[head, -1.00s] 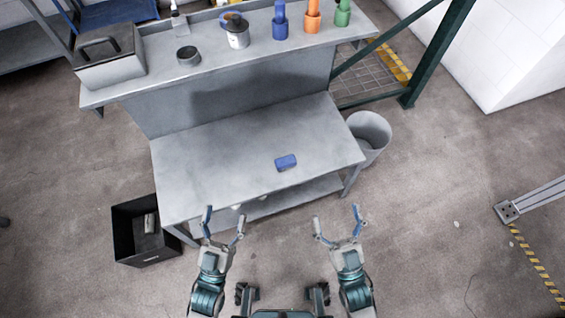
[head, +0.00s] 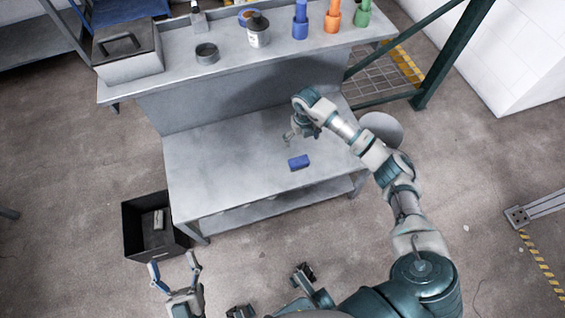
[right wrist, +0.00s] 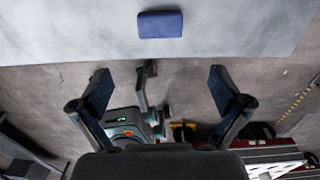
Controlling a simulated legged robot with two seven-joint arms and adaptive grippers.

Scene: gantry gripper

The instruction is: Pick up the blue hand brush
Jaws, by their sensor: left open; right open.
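The blue hand brush (head: 299,162) lies on the grey lower tabletop (head: 225,180), near its front edge; it looks like a small blue block. In the right wrist view the brush (right wrist: 160,24) lies on the table beyond the fingertips, between their lines and apart from them. My right gripper (head: 289,138) is over the table just behind the brush in the head view; in the right wrist view its two fingers (right wrist: 160,85) are spread and empty. My left gripper (head: 174,268) is open and empty, low in front of the table, near the black bin.
A raised shelf (head: 230,62) behind the table holds a grey box (head: 127,55), a round tin (head: 207,54), a bottle (head: 258,30) and coloured holders (head: 332,18). A black bin (head: 152,235) stands at the left, a grey bucket (head: 382,130) at the right. The table around the brush is clear.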

